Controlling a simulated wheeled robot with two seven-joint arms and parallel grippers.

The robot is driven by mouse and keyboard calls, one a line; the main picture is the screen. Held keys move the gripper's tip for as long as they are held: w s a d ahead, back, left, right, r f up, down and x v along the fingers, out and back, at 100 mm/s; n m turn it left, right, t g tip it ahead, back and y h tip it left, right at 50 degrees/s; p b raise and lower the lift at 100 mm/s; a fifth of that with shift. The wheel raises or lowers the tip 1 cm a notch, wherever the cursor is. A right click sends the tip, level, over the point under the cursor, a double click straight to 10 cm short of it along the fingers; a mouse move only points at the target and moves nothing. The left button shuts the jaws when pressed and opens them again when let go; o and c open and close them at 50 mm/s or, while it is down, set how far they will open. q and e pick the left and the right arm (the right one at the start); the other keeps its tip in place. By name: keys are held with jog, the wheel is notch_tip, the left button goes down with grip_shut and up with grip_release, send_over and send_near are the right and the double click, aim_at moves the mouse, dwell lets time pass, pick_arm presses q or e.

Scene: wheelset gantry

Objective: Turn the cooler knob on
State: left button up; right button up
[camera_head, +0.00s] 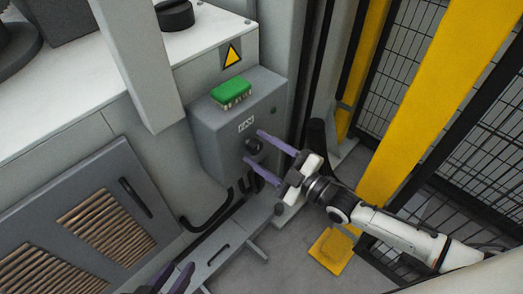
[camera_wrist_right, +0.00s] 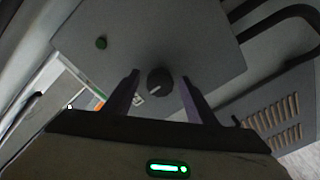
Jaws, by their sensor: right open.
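The cooler knob (camera_head: 252,146) is a round black knob on the front of a grey control box (camera_head: 215,135). In the right wrist view the knob (camera_wrist_right: 159,82) shows a short pale mark on its face. My right gripper (camera_head: 254,147) is open, with its purple fingers pointing at the box, one on each side of the knob. In the right wrist view a gap shows between the knob and each finger of the gripper (camera_wrist_right: 161,77). My left gripper (camera_head: 172,277) shows only as dark purple finger parts at the bottom edge; its opening is unclear.
A green brush (camera_head: 231,93) lies on top of the box, below a yellow warning sign (camera_head: 232,55). A small green button (camera_wrist_right: 101,43) shows on the box face. Yellow posts (camera_head: 420,95) and mesh fencing stand at the right. Dark hoses (camera_head: 210,215) run below the box.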

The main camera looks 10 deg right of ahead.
jog(key=c, duration=1)
jog(key=shift+c, duration=0.2)
